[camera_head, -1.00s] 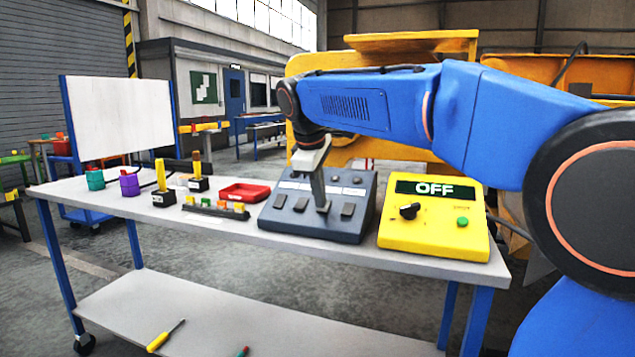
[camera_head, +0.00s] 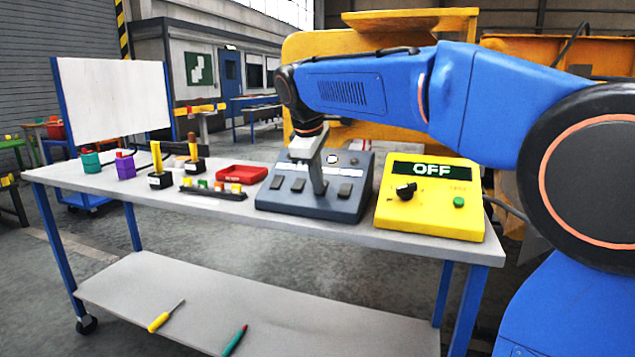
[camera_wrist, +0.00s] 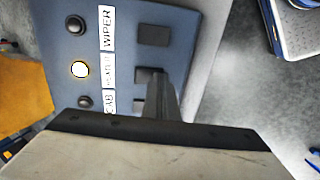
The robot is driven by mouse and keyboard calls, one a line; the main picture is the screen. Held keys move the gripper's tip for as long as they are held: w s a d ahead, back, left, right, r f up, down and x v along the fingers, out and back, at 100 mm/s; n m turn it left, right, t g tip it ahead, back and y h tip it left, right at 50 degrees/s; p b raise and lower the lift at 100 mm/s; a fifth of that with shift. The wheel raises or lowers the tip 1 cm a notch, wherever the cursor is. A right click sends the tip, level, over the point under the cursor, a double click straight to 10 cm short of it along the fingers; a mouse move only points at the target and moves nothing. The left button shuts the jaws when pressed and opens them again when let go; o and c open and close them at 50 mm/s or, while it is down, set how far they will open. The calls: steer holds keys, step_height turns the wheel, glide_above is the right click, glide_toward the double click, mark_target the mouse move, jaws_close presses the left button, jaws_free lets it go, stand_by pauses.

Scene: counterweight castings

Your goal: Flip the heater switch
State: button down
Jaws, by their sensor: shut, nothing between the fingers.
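The dark blue-grey switch panel (camera_head: 300,209) lies on the bench with a row of dark rocker switches. My gripper (camera_head: 319,191) is shut and empty, pointing down with its tip at one rocker of that row. In the wrist view, my gripper (camera_wrist: 157,78) covers part of the heater switch (camera_wrist: 144,74), which lines up with the middle label. It seems to touch it; the rocker's tilt cannot be told. The heater lamp (camera_wrist: 80,69) beside that label glows pale yellow, and it also shows lit in the head view (camera_head: 333,159). The wiper switch (camera_wrist: 153,35) is clear of the fingers.
A yellow box (camera_head: 430,215) reading OFF, with a black knob and green button, stands right of the panel. The bench front edge (camera_head: 250,223) is clear.

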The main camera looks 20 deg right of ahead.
steer(key=shift+r, duration=0.1)
steer(key=shift+r, duration=0.6)
steer(key=shift+s+r, duration=0.1)
steer(key=shift+r, duration=0.15)
steer(key=s+a+r, duration=0.4)
steer(key=s+r, duration=0.2)
steer(key=r, duration=0.5)
steer(key=shift+s+a, duration=0.25)
steer(key=shift+a, duration=0.15)
steer(key=shift+f, duration=0.15)
